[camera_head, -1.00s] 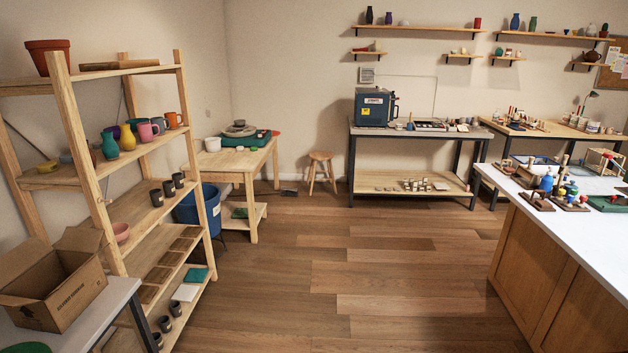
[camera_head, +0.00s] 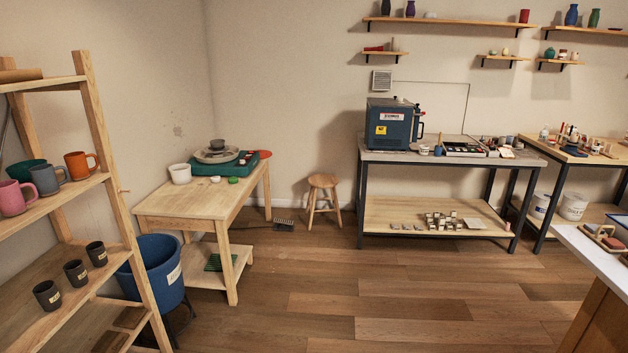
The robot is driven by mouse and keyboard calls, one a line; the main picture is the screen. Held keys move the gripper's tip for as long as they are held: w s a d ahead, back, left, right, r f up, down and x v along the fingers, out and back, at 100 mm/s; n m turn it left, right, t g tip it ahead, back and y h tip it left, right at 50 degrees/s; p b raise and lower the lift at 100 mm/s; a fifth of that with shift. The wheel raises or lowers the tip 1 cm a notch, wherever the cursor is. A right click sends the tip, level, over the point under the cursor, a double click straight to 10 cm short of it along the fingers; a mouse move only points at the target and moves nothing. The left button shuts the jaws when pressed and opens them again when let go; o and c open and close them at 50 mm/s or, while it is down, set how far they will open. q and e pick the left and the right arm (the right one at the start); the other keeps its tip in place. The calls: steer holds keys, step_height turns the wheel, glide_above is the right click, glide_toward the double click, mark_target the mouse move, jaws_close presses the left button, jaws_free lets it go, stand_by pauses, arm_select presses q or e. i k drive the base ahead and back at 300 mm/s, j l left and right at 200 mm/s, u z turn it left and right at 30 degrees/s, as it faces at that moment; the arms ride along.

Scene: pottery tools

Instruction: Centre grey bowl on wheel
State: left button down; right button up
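The pottery wheel (camera_head: 235,168) is a green base with a pale round head, on the wooden table (camera_head: 190,206) left of the middle. A small grey bowl (camera_head: 217,144) shows on top of the pale wheel head (camera_head: 228,156), near its back left side; at this distance I cannot tell exactly how far off centre it sits. Neither of my grippers is in view.
A wooden shelf rack (camera_head: 108,160) with mugs stands close at the left. A blue bucket (camera_head: 155,275) is beside the table. A stool (camera_head: 323,195) and a metal-legged bench (camera_head: 365,210) stand at the back. A white counter (camera_head: 598,250) is at the right. The middle floor is clear.

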mark_target(218, 145)
steer(key=i, duration=2.45)
steer(key=i+u, duration=0.15)
steer(key=i, duration=0.45)
steer(key=i+u, duration=0.15)
steer(key=i, duration=0.5)
steer(key=i+u, duration=0.15)
steer(key=i, duration=0.45)
steer(key=i+l+u, duration=0.15)
steer(key=i, duration=0.45)
steer(key=i+u, duration=0.25)
steer(key=i, duration=0.3)
steer(key=i+l+u, duration=0.25)
steer(key=i, duration=0.3)
steer(key=i+l+u, duration=0.25)
steer(key=i, duration=0.3)
steer(key=j, duration=0.1)
